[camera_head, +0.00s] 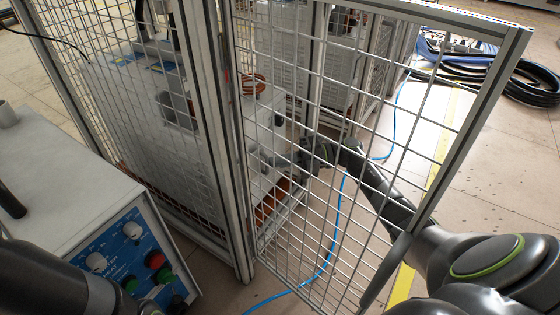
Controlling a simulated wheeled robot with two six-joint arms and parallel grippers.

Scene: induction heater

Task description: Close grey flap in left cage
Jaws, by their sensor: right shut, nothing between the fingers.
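The left cage is a metal frame with wire mesh (207,120), and a large grey-white machine (130,115) stands inside it. I cannot single out the grey flap with certainty behind the mesh. The cage's mesh door (518,35) stands open toward the right. My right arm comes in from the right and passes behind this door. My right gripper (268,160) is at the cage opening, beside the machine's right side; it is shut and empty, partly covered by mesh wires. Whether it touches anything is unclear. My left arm shows at the lower left; its gripper is out of view.
A control box (65,185) with knobs and red and green buttons stands at the left front. Copper-coloured coils (253,84) show inside the cage. A blue cable (335,235) runs over the floor. Dark hoses (535,85) lie coiled at the right back. Floor at right is mostly clear.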

